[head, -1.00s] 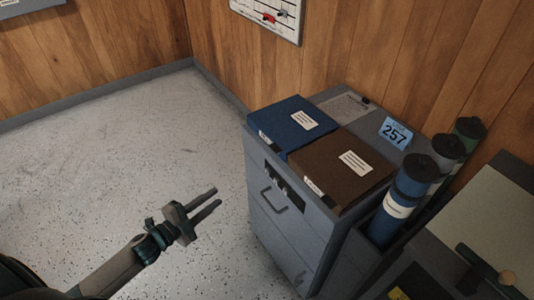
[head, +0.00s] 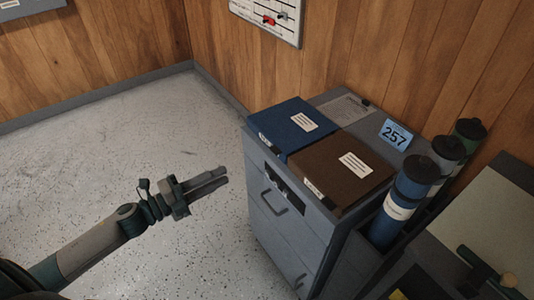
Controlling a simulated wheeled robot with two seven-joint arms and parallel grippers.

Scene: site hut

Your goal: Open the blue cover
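The blue cover (head: 288,127) is the top of a flat blue binder with a white label. It lies closed on top of a grey cabinet, at the back left of the top. My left gripper (head: 227,174) is left of the cabinet, apart from the binder and lower in the picture. Its two fingers point right towards the cabinet, with a narrow gap between them and nothing held. My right gripper does not show.
A brown binder (head: 342,172) lies right beside the blue one. The grey cabinet (head: 285,228) has drawer handles in front. A blue tube (head: 407,195) and other tubes stand at its right. A tag marked 257 (head: 395,133) is behind. Floor (head: 110,150) at left is clear.

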